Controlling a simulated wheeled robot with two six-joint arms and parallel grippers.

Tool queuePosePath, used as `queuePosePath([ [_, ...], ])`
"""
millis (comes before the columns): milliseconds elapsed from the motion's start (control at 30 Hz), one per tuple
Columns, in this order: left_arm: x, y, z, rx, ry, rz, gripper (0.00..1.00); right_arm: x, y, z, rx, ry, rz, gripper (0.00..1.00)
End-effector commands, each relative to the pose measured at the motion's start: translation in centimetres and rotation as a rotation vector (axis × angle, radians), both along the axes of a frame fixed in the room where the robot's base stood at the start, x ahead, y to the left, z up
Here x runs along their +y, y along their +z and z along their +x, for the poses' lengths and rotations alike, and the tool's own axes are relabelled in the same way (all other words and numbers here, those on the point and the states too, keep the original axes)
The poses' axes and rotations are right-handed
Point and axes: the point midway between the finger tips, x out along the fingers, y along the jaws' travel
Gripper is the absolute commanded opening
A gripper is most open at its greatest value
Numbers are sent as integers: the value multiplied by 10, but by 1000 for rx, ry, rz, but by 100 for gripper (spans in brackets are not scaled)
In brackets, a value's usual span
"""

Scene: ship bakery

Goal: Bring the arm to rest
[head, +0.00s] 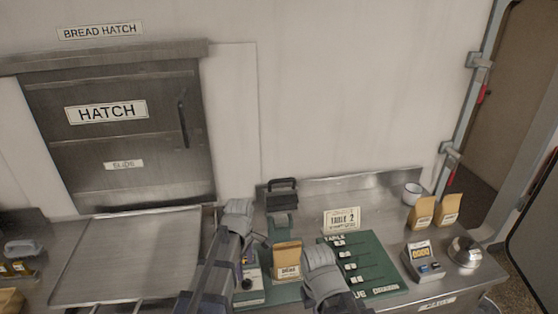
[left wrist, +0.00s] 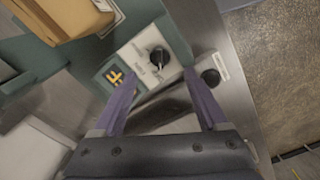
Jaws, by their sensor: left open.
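My left arm comes in from the bottom of the head view, and its grey joint stands in front of the counter's back part. My left gripper (head: 244,262) is mostly hidden by the arm, with a bit of purple finger showing. In the left wrist view, the left gripper (left wrist: 160,78) has its two purple fingers apart with nothing between them. It hangs over the front of a green and white scale (left wrist: 148,48) with a black knob. A grey link, seemingly of my right arm, shows at bottom centre. My right gripper is out of the picture.
A paper bag (head: 287,262) stands beside the left gripper. A green board (head: 372,262), a Table 2 card (head: 342,219), a small display device (head: 422,262), a bell (head: 465,251), a mug (head: 412,192) and two more bags are to the right. The steel shelf (head: 125,262) below the hatch is clear.

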Motion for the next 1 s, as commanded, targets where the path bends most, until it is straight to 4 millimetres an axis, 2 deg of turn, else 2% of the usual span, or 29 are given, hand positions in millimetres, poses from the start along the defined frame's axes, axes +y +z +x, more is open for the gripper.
queuePosePath([
  [67,-7,-6,-8,3,-70,4,76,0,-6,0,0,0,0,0],
  [167,-25,-19,-28,11,-275,14,76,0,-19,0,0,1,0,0],
  [400,-74,-52,-92,53,-995,46,76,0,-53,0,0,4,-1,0],
  [600,-95,-68,-129,89,-1449,59,76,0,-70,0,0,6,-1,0],
  [800,-103,-73,-143,108,-1645,62,76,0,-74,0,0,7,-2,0],
  [1000,-103,-72,-143,110,-1664,62,76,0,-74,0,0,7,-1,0],
])
